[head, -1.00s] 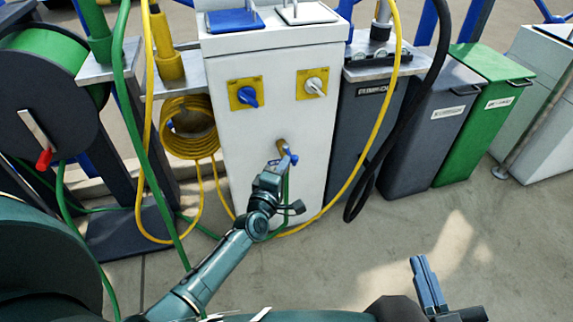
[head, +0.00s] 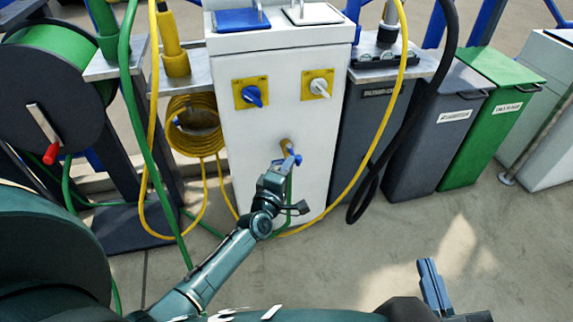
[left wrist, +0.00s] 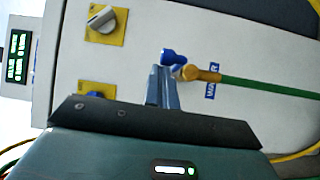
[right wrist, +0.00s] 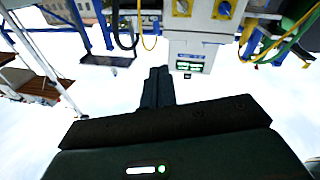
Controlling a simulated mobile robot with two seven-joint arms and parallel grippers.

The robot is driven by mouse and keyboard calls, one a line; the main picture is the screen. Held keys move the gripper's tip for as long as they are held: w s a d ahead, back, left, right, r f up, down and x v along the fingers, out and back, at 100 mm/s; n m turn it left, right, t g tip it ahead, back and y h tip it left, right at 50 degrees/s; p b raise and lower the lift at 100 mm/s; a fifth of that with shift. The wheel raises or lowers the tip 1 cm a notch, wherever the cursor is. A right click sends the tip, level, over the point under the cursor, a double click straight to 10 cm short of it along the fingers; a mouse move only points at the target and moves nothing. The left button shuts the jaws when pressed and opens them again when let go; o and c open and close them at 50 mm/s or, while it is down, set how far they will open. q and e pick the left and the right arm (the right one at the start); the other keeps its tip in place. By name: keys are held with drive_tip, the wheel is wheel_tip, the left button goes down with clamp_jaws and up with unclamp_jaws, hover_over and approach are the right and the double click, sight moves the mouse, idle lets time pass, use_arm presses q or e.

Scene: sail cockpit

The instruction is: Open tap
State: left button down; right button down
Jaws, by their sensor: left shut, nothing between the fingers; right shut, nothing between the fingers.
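The tap is a brass spout (head: 285,145) with a blue handle (head: 296,158), low on the front of a white pedestal (head: 270,112). In the left wrist view the blue handle (left wrist: 173,58) sits beside the brass body (left wrist: 203,75), with a green hose (left wrist: 265,87) running off it. My left gripper (head: 283,166) is shut and empty. Its fingertips (left wrist: 160,70) are right at the blue handle; I cannot tell whether they touch it. My right gripper (head: 428,266) is shut and empty, over open floor away from the pedestal; it also shows in the right wrist view (right wrist: 158,72).
Two yellow-plated rotary switches, blue (head: 251,95) and white (head: 319,87), sit above the tap. A yellow hose coil (head: 193,125) hangs left, and a loose yellow hose (head: 371,150) loops right. Grey (head: 425,145) and green (head: 490,125) bins stand right.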

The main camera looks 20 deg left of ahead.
use_arm(q)
drive_tip(key=s+p, duration=0.1)
drive_tip(key=s, duration=0.6)
drive_tip(key=shift+s+p, duration=0.25)
drive_tip(key=shift+p, duration=0.1)
use_arm(e)
drive_tip(key=shift+w+d+f+m+g+h, duration=0.2)
drive_tip(key=shift+d+m+g+h, duration=0.35)
drive_tip(key=shift+h, duration=0.25)
use_arm(q)
drive_tip(key=shift+f, duration=0.1)
